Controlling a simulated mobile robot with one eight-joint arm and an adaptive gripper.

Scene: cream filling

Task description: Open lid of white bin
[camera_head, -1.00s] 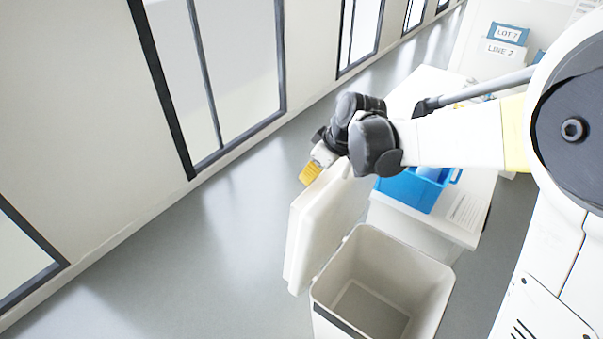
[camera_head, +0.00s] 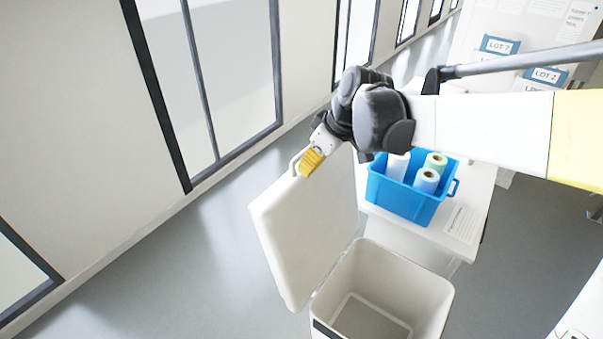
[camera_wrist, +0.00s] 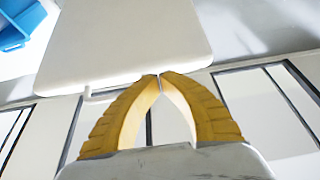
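The white bin (camera_head: 335,285) stands open at the bottom of the head view, its inside visible and empty. Its white lid (camera_head: 305,225) is raised, standing up from the bin's left rim and leaning left. My gripper (camera_head: 308,168), with yellow fingers, is at that upper edge. In the wrist view my gripper (camera_wrist: 160,75) has its fingertips almost together at the edge of the lid (camera_wrist: 125,40). I cannot tell whether the thin handle (camera_wrist: 89,92) is pinched between them.
A blue crate (camera_head: 395,200) with several rolls sits on a white table (camera_head: 480,195) behind the bin. A wall with dark-framed windows (camera_head: 205,85) runs along the left. The grey floor (camera_head: 200,265) left of the lid is clear.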

